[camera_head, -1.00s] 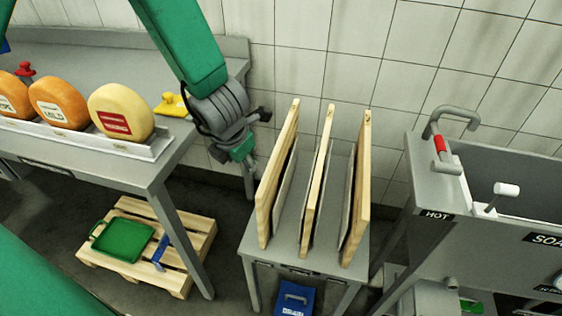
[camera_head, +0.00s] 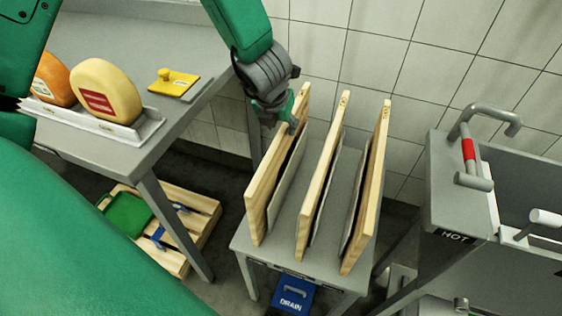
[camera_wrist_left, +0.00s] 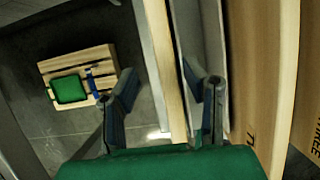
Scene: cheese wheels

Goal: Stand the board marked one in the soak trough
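Three pale wooden boards stand upright in a grey rack (camera_head: 285,225). The leftmost board (camera_head: 265,185) shows no readable mark; the middle board (camera_wrist_left: 258,60) has partly cut-off lettering like "TW", and the right board (camera_wrist_left: 308,100) reads "THREE" in the left wrist view. My left gripper (camera_head: 291,122) is at the top of the leftmost board. In the left wrist view its fingers (camera_wrist_left: 162,92) are spread, with that board's edge between them; contact cannot be told. The grey soak trough (camera_head: 450,190) stands at the right, partly cut off. My right gripper is out of view.
Grey plates divide the rack. A counter (camera_head: 185,125) at left carries cheese wheels (camera_head: 105,90) and a yellow-handled item (camera_head: 175,82). A pallet (camera_head: 200,225) with a green tray (camera_head: 125,213) lies below.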

